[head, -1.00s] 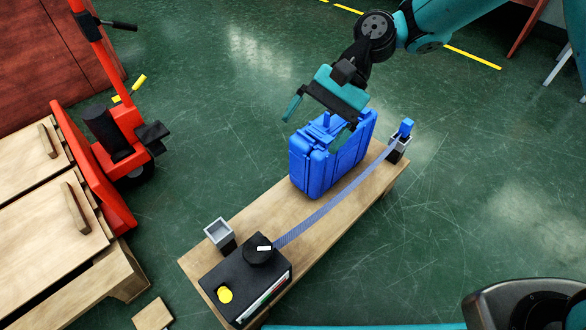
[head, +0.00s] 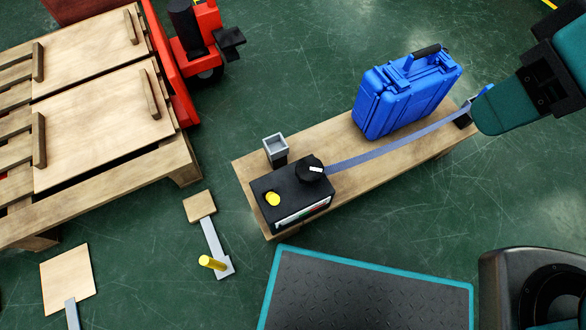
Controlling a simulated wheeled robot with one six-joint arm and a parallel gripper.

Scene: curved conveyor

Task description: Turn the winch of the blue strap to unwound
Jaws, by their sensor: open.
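The winch is a black box (head: 290,190) with a round black knob (head: 308,170) bearing a white mark and a yellow button (head: 272,199) on top. The blue strap (head: 400,145) runs from beside the knob along the bench, in front of the blue case (head: 400,100), towards the bench's far right end. My gripper (head: 487,118) is at the right, by the strap's far end, well away from the knob. One teal finger shows clearly; the other is not clear. It is open, with nothing seen in it. It hides part of the strap's far end.
The wooden bench (head: 250,170) carries the winch, the case and an open grey holder (head: 275,148). A pallet (head: 120,200) and a red lift (head: 190,45) stand at left. A teal-edged dark plate (head: 360,295) lies in front.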

